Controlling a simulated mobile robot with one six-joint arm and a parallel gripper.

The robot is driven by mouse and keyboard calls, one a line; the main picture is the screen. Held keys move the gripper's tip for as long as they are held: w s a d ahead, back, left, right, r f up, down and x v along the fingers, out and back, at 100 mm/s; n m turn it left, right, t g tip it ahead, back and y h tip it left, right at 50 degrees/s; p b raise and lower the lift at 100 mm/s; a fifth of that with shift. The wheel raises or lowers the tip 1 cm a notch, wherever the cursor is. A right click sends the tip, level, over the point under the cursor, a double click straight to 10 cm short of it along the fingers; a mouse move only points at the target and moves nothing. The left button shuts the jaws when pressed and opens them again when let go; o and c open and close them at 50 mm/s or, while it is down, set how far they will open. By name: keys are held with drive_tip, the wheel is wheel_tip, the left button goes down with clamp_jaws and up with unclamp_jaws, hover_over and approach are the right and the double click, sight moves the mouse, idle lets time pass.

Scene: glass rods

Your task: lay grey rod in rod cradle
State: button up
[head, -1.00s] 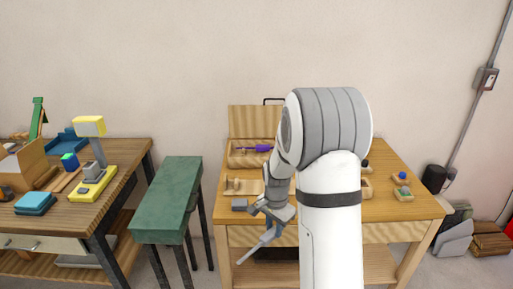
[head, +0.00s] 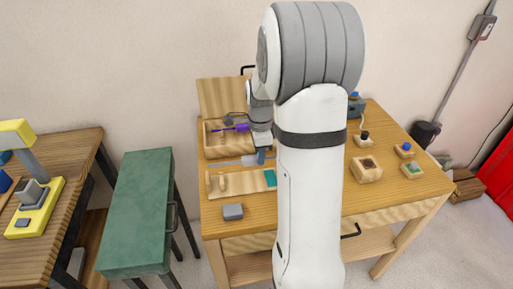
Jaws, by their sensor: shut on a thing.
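The grey rod (head: 228,163) is pale and thin. It lies level, left to right, in my gripper (head: 260,158), which is shut on its right part. Much of the gripper and the rod's right end are hidden behind my arm. What looks like the rod cradle (head: 240,184) is a light wooden board with small upright pieces at its left end, on the table. The rod appears just behind the cradle in the picture; its height above the table is hard to tell.
A wooden tray (head: 207,143) with a purple-handled tool (head: 235,128) stands behind. A teal block (head: 270,178) shows at the cradle's right end, and a grey block (head: 233,211) sits in front. Small wooden blocks stand to the right. A green bench (head: 140,205) is at the left.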

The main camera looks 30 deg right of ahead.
drive_tip(key=shift+f+b, duration=2.35)
drive_tip(key=shift+f, duration=1.2)
drive_tip(key=shift+r, duration=0.1)
drive_tip(key=shift+r+p, duration=0.45)
drive_tip(key=shift+r, duration=0.15)
drive_tip(key=shift+f+b, duration=0.75)
drive_tip(key=shift+f, duration=0.3)
drive_tip(key=o, duration=1.1)
drive_tip(key=shift+r, duration=0.1)
wheel_tip(320, 180, up, 8)
drive_tip(key=shift+s+f, duration=0.1)
